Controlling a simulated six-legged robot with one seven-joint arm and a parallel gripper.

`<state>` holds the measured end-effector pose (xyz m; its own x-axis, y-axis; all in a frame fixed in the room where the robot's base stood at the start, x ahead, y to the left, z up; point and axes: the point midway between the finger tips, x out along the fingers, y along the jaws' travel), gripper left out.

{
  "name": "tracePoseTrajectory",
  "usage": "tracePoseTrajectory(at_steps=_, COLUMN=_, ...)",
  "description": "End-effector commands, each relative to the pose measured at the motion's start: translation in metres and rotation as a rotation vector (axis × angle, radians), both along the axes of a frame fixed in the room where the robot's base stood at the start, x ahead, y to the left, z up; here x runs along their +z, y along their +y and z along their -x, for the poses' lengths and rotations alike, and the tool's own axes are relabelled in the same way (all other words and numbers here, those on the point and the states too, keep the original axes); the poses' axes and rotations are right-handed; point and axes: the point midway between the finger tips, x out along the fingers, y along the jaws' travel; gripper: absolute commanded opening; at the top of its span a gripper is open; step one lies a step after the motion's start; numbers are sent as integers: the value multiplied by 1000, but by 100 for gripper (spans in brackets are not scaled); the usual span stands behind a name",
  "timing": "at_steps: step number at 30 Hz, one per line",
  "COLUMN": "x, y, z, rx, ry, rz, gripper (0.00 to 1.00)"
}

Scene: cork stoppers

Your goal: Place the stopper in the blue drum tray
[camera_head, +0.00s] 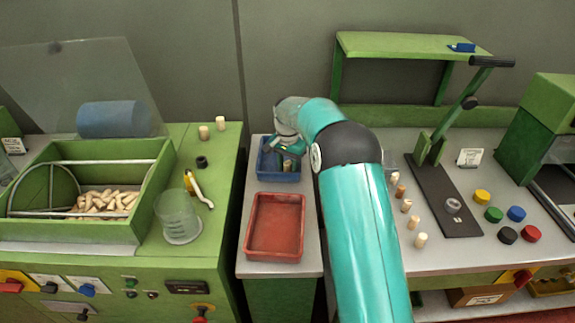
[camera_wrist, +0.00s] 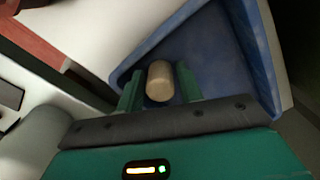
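The stopper (camera_wrist: 160,82) is a short tan cork cylinder between the two green fingers of my gripper (camera_wrist: 160,86) in the wrist view. The fingers look closed on its sides. The blue drum tray (camera_wrist: 215,55) lies beneath, and its bare floor shows around the cork. In the head view the blue tray (camera_head: 268,163) sits on the narrow grey table, and my gripper (camera_head: 288,160) reaches down into it near its right side. The cork shows only as a small tan patch there. Whether it touches the tray floor cannot be told.
A red tray (camera_head: 275,257) lies just in front of the blue one. A green machine with a bin of corks (camera_head: 105,202) and a clear beaker (camera_head: 178,218) stands at left. Several stoppers stand in a row on the bench (camera_head: 380,235) at right, beside a lever press (camera_head: 440,150).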

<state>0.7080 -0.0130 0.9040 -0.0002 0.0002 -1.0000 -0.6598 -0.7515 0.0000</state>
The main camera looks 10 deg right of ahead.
Motion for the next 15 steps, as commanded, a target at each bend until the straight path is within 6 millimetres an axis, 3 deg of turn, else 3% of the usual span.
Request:
tracePoseTrajectory(at_steps=8, x=3, y=0, z=0, rx=0, ry=-1, rz=1, gripper=36)
tracePoseTrajectory(at_steps=15, x=34, y=0, z=-1, rx=0, ry=-4, rz=0, gripper=36)
